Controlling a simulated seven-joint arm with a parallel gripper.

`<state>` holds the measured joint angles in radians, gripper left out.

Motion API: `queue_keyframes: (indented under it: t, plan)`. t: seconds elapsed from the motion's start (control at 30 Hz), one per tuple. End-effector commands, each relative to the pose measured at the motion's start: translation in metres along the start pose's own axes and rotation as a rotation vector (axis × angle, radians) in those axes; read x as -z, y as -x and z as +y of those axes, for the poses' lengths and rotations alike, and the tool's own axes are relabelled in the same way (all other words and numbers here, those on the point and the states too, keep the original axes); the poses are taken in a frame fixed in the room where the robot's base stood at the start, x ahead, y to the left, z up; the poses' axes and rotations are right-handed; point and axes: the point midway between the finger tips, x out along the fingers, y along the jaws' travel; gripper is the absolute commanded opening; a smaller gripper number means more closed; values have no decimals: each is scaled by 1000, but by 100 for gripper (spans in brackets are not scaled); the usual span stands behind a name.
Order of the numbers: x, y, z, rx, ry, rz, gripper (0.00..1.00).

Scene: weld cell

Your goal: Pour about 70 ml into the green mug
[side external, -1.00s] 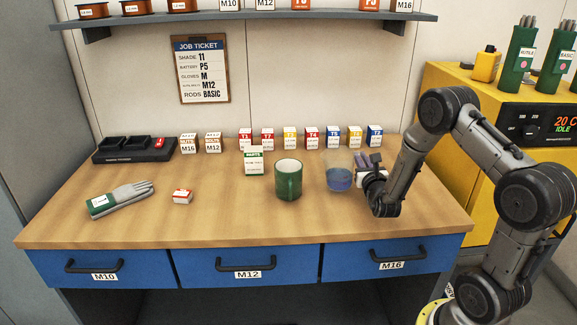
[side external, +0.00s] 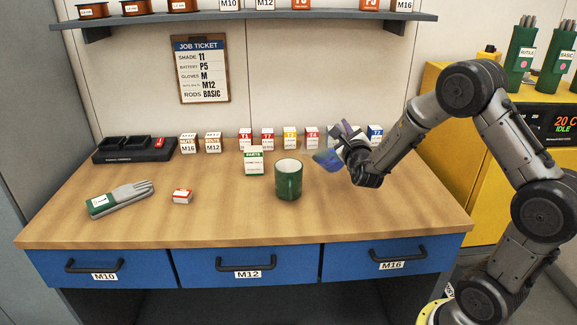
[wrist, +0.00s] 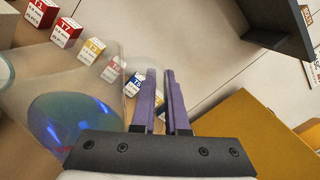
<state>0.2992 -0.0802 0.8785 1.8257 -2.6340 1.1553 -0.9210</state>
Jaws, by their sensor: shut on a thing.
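The green mug (side external: 289,180) stands upright on the bench in the side view; its inner bottom is hard to make out. My gripper (side external: 346,131) is shut on a clear beaker (side external: 327,160) with blue liquid. The beaker is off the bench, tilted, to the right of the mug and apart from it. In the wrist view the beaker (wrist: 55,85) fills the left side, with blue liquid (wrist: 72,125) in it, beside my gripper's purple fingers (wrist: 160,75). Where the fingers touch the beaker is not clear.
A white-green parts box (side external: 254,161) stands just behind the mug. A row of small labelled boxes (side external: 290,138) lines the back. The front middle of the bench is clear.

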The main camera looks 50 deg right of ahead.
Motion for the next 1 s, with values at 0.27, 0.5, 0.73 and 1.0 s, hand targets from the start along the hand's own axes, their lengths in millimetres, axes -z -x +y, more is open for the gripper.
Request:
queue_keyframes:
  t: [0.27, 0.5, 0.73, 1.0]
  plan:
    - [-16, 0, -2, -1, 115, -5, 0]
    - [-23, -1, -4, 0, 167, -8, 0]
    - [-27, -1, -5, -1, 200, -9, 0]
    - [-30, -1, -2, -2, 247, -12, 0]
